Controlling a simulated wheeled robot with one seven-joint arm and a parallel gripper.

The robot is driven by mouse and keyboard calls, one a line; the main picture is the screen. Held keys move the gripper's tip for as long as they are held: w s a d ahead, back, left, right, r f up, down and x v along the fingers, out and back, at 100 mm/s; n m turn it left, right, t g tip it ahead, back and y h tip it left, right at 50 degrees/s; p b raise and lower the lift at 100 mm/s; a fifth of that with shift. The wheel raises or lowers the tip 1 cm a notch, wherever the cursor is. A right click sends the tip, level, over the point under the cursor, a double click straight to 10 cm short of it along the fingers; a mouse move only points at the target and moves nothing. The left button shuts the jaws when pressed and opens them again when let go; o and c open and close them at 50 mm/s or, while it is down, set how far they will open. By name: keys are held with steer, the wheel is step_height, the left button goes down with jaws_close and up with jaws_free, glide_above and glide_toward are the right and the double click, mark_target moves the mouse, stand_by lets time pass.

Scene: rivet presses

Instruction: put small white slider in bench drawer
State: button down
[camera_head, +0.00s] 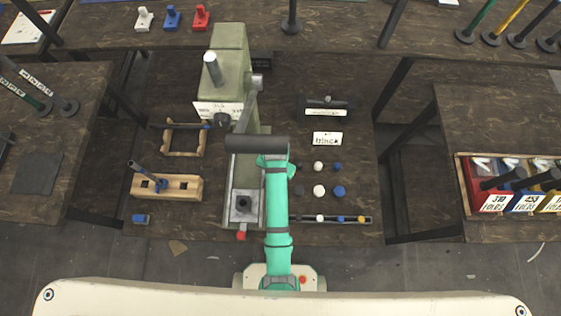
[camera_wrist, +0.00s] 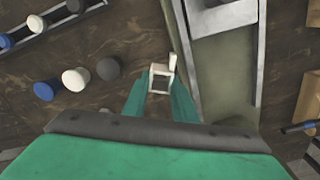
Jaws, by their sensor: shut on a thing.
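The small white slider (camera_wrist: 160,80) is a pale blocky piece with a dark square opening and a thin upright post. In the wrist view it sits between the tips of my gripper (camera_wrist: 161,92), whose teal fingers are shut on it. It is held over the dark bench, just left of the press's metal rail. In the head view my teal arm hides the gripper and the slider. No bench drawer can be made out in either view.
The green rivet press (camera_head: 230,65) stands mid-bench with its metal bed (camera_head: 244,205) beside my arm. Several round knobs (camera_head: 319,191) lie to the right. A wooden block (camera_head: 166,187) and a blue piece (camera_head: 141,219) are left. White, blue and red pieces (camera_head: 172,17) stand on the back bench.

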steer(key=shift+w+d+f, duration=0.1)
steer(key=shift+w+f, duration=0.75)
steer(key=shift+f, duration=0.15)
steer(key=shift+w+d+f, duration=0.1)
steer(key=shift+w+f, duration=0.1)
steer(key=shift+f, duration=0.7)
steer(key=shift+w+f, duration=0.2)
steer(key=shift+f, duration=0.7)
steer(key=shift+s+d, duration=0.1)
steer(key=shift+d, duration=0.1)
steer(key=shift+a, duration=0.15)
steer(key=c, duration=1.7)
jaws_free()
steer(key=shift+s+a+f, duration=0.1)
steer(key=shift+a, duration=0.25)
steer(key=shift+d, duration=0.2)
